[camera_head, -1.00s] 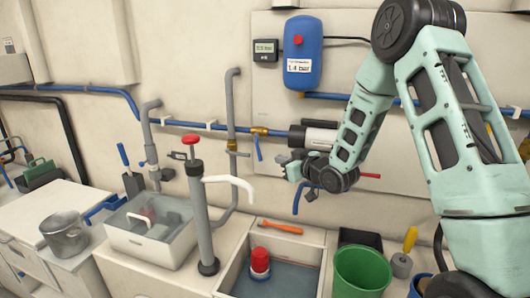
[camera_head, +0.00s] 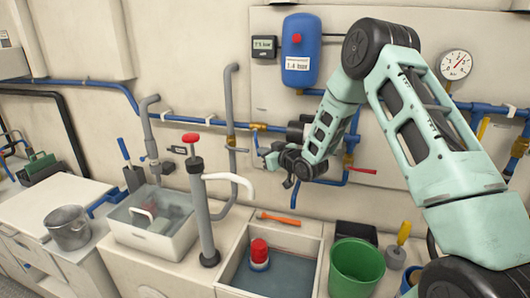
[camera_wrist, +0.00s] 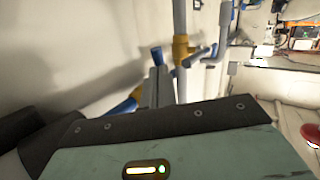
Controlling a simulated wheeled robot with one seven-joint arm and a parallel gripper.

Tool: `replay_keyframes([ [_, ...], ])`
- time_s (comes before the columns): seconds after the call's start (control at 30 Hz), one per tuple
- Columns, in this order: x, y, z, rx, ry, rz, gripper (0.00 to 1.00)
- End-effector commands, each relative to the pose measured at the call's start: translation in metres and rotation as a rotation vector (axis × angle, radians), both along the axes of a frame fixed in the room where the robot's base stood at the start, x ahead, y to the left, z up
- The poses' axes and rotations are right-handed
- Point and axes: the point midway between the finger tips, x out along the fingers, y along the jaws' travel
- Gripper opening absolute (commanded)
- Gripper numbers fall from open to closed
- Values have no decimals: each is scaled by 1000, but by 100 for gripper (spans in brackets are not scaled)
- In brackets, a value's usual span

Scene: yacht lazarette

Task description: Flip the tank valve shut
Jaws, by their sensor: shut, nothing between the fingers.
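A brass valve (camera_head: 257,127) sits on the blue pipe along the wall, with a blue lever (camera_head: 257,142) hanging down from it. A second brass valve (camera_head: 348,158) with a red lever (camera_head: 363,171) pointing right is partly behind my arm. Which one is the tank valve is not marked. My gripper (camera_head: 267,155) is shut and empty, close beside the blue lever's lower end; I cannot tell whether they touch. In the wrist view the narrow fingers (camera_wrist: 156,85) point up past the wrist housing, with a blue end (camera_wrist: 157,54) just beyond them.
A blue tank (camera_head: 301,50) and small display (camera_head: 264,47) hang on the wall above. A grey vertical pipe (camera_head: 230,100) stands left of the gripper. Below are a hand pump (camera_head: 197,200), a basin with a red-topped item (camera_head: 259,252) and a green bucket (camera_head: 356,268).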

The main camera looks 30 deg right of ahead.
Motion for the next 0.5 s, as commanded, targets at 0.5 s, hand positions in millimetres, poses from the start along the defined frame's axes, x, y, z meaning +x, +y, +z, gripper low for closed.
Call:
replay_keyframes([
  [0.5, 9, 9, -14, 145, -147, 0, 0],
])
